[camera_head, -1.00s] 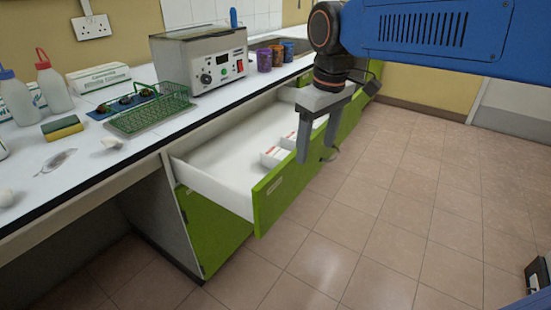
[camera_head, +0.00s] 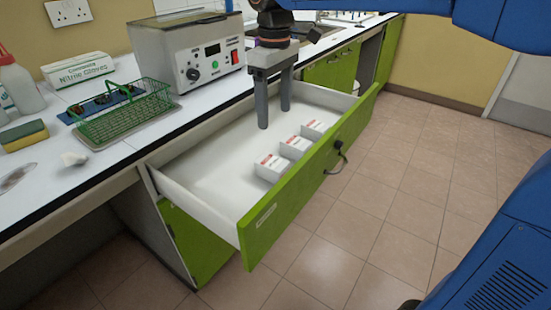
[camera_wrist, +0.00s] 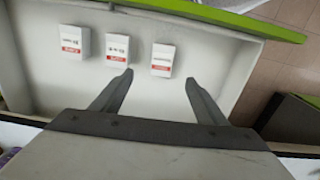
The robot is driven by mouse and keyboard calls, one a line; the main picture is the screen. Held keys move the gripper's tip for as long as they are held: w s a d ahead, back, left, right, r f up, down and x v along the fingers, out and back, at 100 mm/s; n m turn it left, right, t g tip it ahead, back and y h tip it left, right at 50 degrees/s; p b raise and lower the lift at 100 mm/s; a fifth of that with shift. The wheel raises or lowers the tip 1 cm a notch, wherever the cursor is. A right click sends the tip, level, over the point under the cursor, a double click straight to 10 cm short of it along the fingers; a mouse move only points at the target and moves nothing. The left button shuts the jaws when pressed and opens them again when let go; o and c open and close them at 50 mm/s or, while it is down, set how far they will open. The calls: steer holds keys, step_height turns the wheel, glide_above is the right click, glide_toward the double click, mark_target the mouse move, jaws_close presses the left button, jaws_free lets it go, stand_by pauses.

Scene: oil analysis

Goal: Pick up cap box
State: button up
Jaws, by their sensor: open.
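Several small white boxes with red labels sit in a row in the open drawer, near its green front; which one is the cap box I cannot read. In the head view they are the near box (camera_head: 271,167), the middle box (camera_head: 295,147) and the far box (camera_head: 314,129). In the wrist view they are the left box (camera_wrist: 75,42), the middle box (camera_wrist: 117,49) and the right box (camera_wrist: 163,60). My gripper (camera_head: 274,117) points down over the drawer, behind the boxes. Its fingers (camera_wrist: 158,88) are apart and empty, with the right box ahead between them.
The drawer (camera_head: 210,178) has white walls and a green front (camera_head: 300,195); its floor is bare behind the boxes. On the bench stand a heated bath (camera_head: 190,55), a green wire rack (camera_head: 122,115) and a glove box (camera_head: 82,70).

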glide_toward(273, 162)
steer(key=f, duration=0.5)
steer(key=shift+w+d+f, duration=0.1)
steer(key=shift+w+d, duration=0.15)
steer(key=shift+w, duration=0.05)
steer(key=shift+s+a+f, duration=0.15)
steer(key=shift+f, duration=1.25)
steer(key=shift+s+a+f, duration=0.1)
steer(key=shift+s+f, duration=0.05)
steer(key=shift+f, duration=1.2)
steer(key=c, duration=1.2)
